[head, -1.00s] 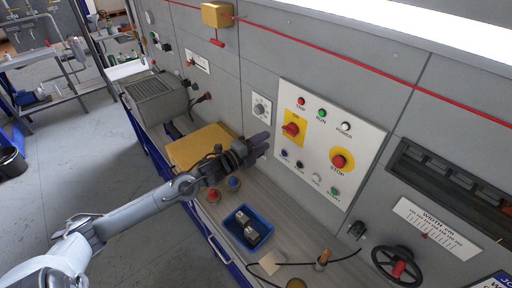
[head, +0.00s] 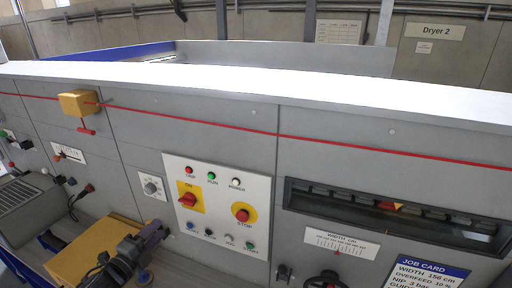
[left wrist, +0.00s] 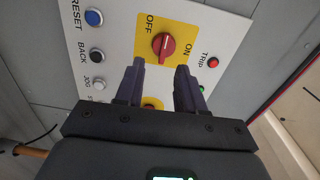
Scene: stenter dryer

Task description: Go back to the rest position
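My left gripper (head: 160,232) is in front of the grey machine front, below and left of the white control panel (head: 217,178) in the head view. In the left wrist view its two dark fingers (left wrist: 160,75) are apart with nothing between them. Beyond the fingertips is the red rotary switch (left wrist: 164,45) on its yellow plate marked OFF and ON; the switch also shows in the head view (head: 187,200). The gripper is apart from the switch. My right gripper is not in view.
The panel also has a red STOP button (head: 242,215) on yellow and several small buttons and lamps. A yellow box (head: 78,103) with a red pull handle hangs on the red cord at left. A handwheel (head: 328,280) is at the lower edge.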

